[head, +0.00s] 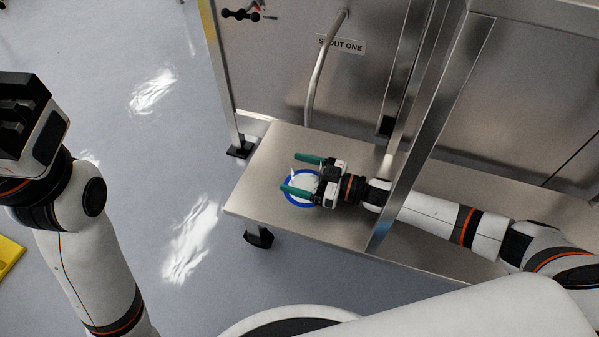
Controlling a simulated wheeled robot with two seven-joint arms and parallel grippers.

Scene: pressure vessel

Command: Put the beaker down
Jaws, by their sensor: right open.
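The beaker (301,196) shows as a small pale, clear shape inside a blue ring on the metal shelf (262,182), near its left end. My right gripper (299,174) reaches in from the right, with its green fingers open on either side of the beaker. The gripper body hides part of the beaker and ring, so I cannot tell whether the fingers touch it. My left gripper (22,112) is at the far left over the floor, well away from the shelf; its fingers are not clear.
A bent metal spout pipe (325,65) hangs down behind the shelf beside a label reading "SPOUT ONE" (341,45). A slanted metal post (430,125) stands across my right arm. The shelf's left edge is close to the beaker. Open floor lies left. A yellow object (8,256) shows at the lower left.

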